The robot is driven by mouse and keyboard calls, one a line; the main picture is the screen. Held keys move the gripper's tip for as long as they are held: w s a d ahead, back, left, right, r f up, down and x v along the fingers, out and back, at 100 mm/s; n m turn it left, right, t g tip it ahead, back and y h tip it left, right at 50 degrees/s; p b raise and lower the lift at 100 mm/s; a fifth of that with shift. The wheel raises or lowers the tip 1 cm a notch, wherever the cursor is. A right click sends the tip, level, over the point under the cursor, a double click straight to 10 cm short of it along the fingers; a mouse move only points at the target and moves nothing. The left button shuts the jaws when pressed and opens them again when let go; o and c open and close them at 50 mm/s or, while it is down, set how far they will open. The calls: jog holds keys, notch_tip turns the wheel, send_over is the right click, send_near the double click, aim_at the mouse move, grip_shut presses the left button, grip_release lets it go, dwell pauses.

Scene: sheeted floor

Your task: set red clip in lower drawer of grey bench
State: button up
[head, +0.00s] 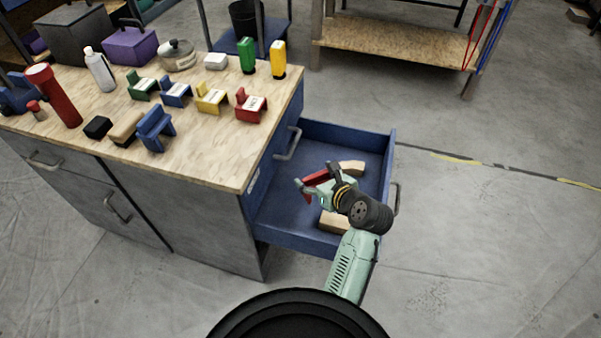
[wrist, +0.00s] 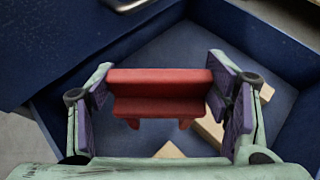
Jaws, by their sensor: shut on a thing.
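The red clip (wrist: 160,92) is held between the two fingers of my gripper (wrist: 168,100) in the wrist view. In the head view, the red clip (head: 316,177) shows at the fingertips of my gripper (head: 320,184). The gripper is over the open blue drawer (head: 283,206), and the clip appears above the drawer floor, apart from it. The drawer belongs to the grey bench (head: 200,212) and is pulled out on its right side. An upper drawer handle (head: 289,144) is above it. The gripper and arm hide part of the drawer's inside.
Wooden blocks lie in the drawer, one at the back (head: 352,167) and one at the front (head: 333,222). The bench top holds another red clip-like piece (head: 251,106), a red cylinder (head: 55,96) and several other objects. Open floor lies to the right.

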notch_tip(320, 180, down, 10)
jog(key=shift+r+b, duration=0.2)
jog(key=shift+b, duration=0.1)
jog(key=w+a, duration=0.1)
jog(key=w, duration=0.1)
jog(key=w+a, duration=0.1)
jog(key=w, duration=0.2)
jog(key=w+a+p, duration=0.1)
jog(key=w, duration=0.1)
jog(key=shift+w+a+r, duration=0.3)
jog(key=shift+a, duration=0.1)
jog(key=shift+w+a, duration=0.3)
jog(key=shift+w, duration=0.25)
jog(key=shift+w+a, duration=0.3)
jog(key=shift+w, duration=0.3)
jog(key=shift+w+a, duration=0.3)
jog(key=shift+w, duration=0.3)
jog(key=shift+w+a+f+p, duration=0.15)
jog(key=shift+w+f+p, duration=0.2)
jog(key=shift+f, duration=0.3)
jog(key=o, duration=1.2)
jog(key=shift+s+f, duration=0.1)
jog(key=shift+f, duration=0.05)
jog(key=shift+o, duration=0.2)
